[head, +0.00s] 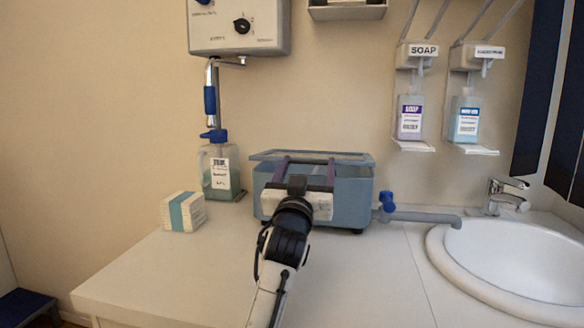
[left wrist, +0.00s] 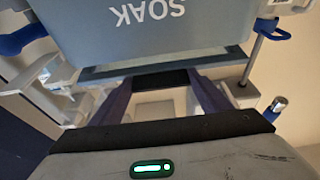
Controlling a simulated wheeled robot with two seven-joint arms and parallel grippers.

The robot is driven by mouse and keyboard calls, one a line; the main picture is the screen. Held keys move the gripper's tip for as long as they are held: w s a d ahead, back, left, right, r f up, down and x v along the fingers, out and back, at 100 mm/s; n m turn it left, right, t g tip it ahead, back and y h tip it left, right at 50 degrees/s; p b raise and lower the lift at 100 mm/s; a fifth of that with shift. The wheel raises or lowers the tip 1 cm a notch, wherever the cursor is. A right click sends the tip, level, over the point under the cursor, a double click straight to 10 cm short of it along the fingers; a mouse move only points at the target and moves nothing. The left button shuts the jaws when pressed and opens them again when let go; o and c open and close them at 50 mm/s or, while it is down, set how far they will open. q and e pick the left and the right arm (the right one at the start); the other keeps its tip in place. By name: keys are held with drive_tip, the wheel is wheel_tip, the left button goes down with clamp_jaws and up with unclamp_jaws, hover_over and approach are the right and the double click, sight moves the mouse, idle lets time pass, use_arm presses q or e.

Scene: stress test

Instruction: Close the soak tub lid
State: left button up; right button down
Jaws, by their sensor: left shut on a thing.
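My gripper hides part of the tub's front. My right gripper is not in view.
A jug (head: 222,178) with a blue cap and a wrapped stack (head: 183,212) stand left of the tub. A blue valve (head: 387,201) and grey pipe (head: 425,217) run right towards the basin (head: 510,260). The counter's front left (head: 170,275) is clear.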

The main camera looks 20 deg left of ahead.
use_arm(q)
drive_tip(key=shift+w+a+f, duration=0.15)
drive_tip(key=shift+w+f, duration=0.1)
drive_tip(key=shift+f, duration=0.45)
drive_tip(key=o, duration=1.5)
drive_tip(key=shift+r, duration=0.1)
drive_tip(key=v, duration=0.7)
drive_tip(key=r+v, duration=0.1)
drive_tip(key=v, duration=0.2)
drive_tip(key=shift+s+d+p, duration=0.3)
drive_tip(key=shift+s+d, duration=0.1)
drive_tip(key=shift+d, duration=0.05)
